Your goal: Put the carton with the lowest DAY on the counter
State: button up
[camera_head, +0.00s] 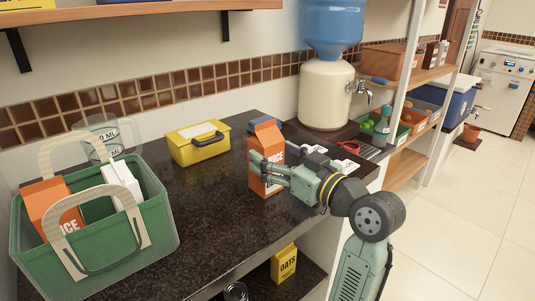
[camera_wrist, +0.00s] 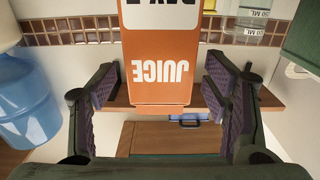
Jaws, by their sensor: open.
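An orange juice carton (camera_head: 266,140) stands upright on the dark counter (camera_head: 205,215). My gripper (camera_head: 262,170) is open at this carton. In the wrist view, which looks upside down, the carton (camera_wrist: 160,55) is between the open fingers (camera_wrist: 160,95), with a gap on each side. Its "JUICE" label shows; the DAY line is cut by the frame edge and its number, perhaps 2, is not certain. A green basket (camera_head: 115,258) at the left holds another orange juice carton (camera_head: 48,204) and a white carton (camera_head: 122,180); their DAY numbers are not readable.
A yellow box (camera_head: 199,146) stands behind, left of the juice carton. A water dispenser (camera_head: 326,93) stands at the back right. A clear measuring jug (camera_head: 105,135) is behind the basket. The counter's middle front is clear. A yellow oats box (camera_head: 284,264) is on the shelf below.

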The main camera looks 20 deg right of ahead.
jog(key=b+v, duration=0.2)
jog(key=v, duration=0.7)
